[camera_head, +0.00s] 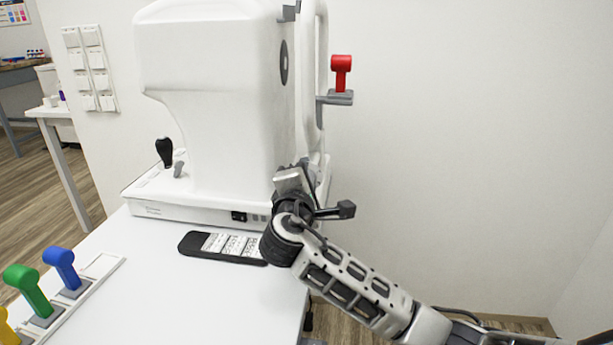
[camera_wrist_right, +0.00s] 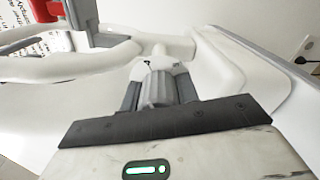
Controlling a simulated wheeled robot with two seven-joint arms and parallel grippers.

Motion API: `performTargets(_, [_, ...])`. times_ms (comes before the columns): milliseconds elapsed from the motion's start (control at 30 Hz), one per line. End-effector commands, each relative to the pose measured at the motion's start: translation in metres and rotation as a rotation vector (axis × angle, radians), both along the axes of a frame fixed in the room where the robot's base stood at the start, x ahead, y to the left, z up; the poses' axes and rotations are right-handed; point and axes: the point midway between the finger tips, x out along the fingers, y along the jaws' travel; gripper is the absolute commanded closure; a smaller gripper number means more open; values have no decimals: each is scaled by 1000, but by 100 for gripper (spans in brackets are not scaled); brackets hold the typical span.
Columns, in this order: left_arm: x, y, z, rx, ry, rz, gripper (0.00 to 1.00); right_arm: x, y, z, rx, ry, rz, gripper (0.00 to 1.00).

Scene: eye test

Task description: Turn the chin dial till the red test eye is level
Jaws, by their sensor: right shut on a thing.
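The red test eye (camera_head: 341,69) stands upright on a small grey bracket (camera_head: 336,98) at the right side of the white eye machine (camera_head: 205,60). Part of it also shows at the top left of the right wrist view (camera_wrist_right: 45,9). My right gripper (camera_head: 304,168) reaches to the lower right of the machine, below the red eye. In the right wrist view its fingers are shut on the grey ribbed chin dial (camera_wrist_right: 156,88). In the head view the dial is hidden by the gripper. My left gripper is not in view.
A white table (camera_head: 190,290) carries the machine. A black strip with labels (camera_head: 225,246) lies before it, near my right forearm. At left, blue (camera_head: 62,265), green (camera_head: 28,288) and yellow (camera_head: 8,330) test eyes stand on a rack. A black joystick (camera_head: 164,152) stands on the machine base.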

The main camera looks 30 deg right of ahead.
Motion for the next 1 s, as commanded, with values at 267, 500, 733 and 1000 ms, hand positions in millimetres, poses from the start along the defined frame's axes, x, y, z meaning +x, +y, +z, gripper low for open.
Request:
performTargets(267, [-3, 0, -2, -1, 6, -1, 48, -1, 1, -2, 2, 3, 2, 92])
performTargets(500, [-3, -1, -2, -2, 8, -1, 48, 0, 1, -2, 1, 3, 2, 48])
performTargets(733, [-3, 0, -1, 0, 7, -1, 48, -1, 2, -1, 1, 1, 2, 48])
performTargets(1000, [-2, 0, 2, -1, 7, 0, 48, -33, 26, -1, 5, 3, 6, 48])
